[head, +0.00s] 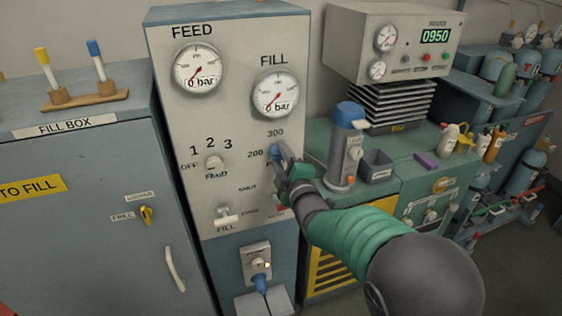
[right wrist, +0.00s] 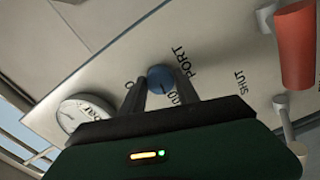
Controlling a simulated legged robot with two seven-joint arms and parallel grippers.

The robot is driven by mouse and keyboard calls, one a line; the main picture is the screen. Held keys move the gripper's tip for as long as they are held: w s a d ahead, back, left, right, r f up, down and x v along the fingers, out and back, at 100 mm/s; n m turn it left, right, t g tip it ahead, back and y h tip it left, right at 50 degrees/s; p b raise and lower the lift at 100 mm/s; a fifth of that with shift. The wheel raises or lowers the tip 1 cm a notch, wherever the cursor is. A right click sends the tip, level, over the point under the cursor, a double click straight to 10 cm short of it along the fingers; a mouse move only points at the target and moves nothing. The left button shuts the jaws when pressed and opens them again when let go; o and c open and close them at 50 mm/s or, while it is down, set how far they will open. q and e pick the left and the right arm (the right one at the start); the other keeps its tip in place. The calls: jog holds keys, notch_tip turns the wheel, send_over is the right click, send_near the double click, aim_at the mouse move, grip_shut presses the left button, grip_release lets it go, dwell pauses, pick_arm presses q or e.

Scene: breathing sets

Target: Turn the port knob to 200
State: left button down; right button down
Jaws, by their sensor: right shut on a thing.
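The port knob (head: 275,151) is a small blue knob on the grey panel (head: 232,120), beside the marks 200 and 300. My right gripper (head: 283,157) is shut on it, and its fingers cover most of it in the head view. In the right wrist view the round blue knob (right wrist: 161,77) sits between the two fingers of the gripper (right wrist: 160,88), near the word PORT. Which mark the knob points at is hidden. The FILL gauge (head: 275,94) above it reads 0 bar. My left gripper is not in view.
The FEED knob (head: 213,163) and the FILL lever (head: 226,215) are on the same panel to the left. A red handle (right wrist: 297,45) is close in the right wrist view. A blue-topped grey canister (head: 347,150) stands on the bench right of the panel.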

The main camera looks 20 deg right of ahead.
jog(key=shift+a+f+n, duration=0.15)
jog(key=shift+f+n, duration=0.15)
jog(key=shift+n, duration=0.4)
jog(key=c, duration=1.2)
grip_release()
jog(key=shift+o, duration=1.5)
jog(key=shift+r, duration=0.1)
